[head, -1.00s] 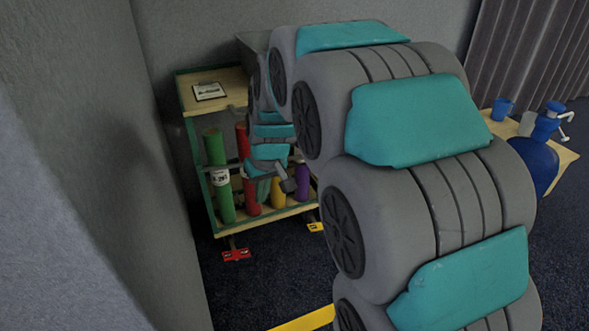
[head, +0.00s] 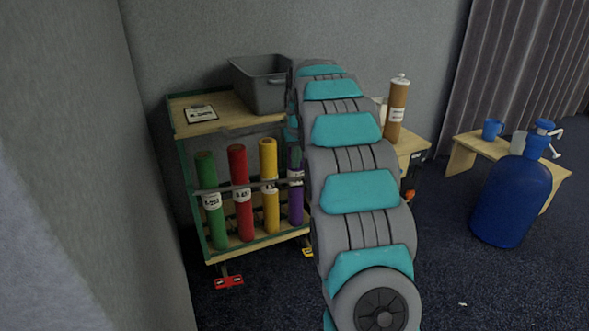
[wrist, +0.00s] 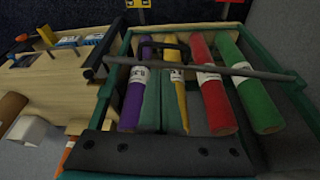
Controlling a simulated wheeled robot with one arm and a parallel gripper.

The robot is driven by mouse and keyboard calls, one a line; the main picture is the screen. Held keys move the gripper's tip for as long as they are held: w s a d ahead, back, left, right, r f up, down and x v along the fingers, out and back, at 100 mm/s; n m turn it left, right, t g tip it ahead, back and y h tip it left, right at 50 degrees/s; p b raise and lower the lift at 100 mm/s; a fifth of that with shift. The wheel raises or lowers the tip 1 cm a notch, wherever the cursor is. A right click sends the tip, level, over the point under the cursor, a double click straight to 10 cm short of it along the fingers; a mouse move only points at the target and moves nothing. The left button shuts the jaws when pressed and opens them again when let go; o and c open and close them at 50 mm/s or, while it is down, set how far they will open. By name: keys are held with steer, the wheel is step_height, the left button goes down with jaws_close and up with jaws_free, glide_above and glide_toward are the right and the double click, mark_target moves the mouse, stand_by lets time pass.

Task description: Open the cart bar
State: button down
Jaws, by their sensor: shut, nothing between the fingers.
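The cart (head: 176,170) stands against the wall with a green frame and wooden shelves. Its grey bar (head: 235,186) runs across the front of the upright tubes; the right end is hidden by my arm. In the wrist view the bar (wrist: 240,73) spans the tubes from side to side, across the cart's opening. My gripper (wrist: 162,78) shows there as two teal fingers, shut and empty, close to the bar near the purple and yellow tubes. I cannot tell whether it touches the bar. In the head view my gripper is hidden behind my arm.
The cart holds green (head: 211,200), red (head: 240,193), yellow (head: 269,187) and purple (head: 295,188) tubes. A grey bin (head: 262,88) and clipboard (head: 200,113) lie on top. A wall stands close left.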

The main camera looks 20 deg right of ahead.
mark_target(293, 180)
steer(key=x, duration=0.9)
steer(key=shift+f, duration=0.15)
steer(key=shift+s, duration=0.1)
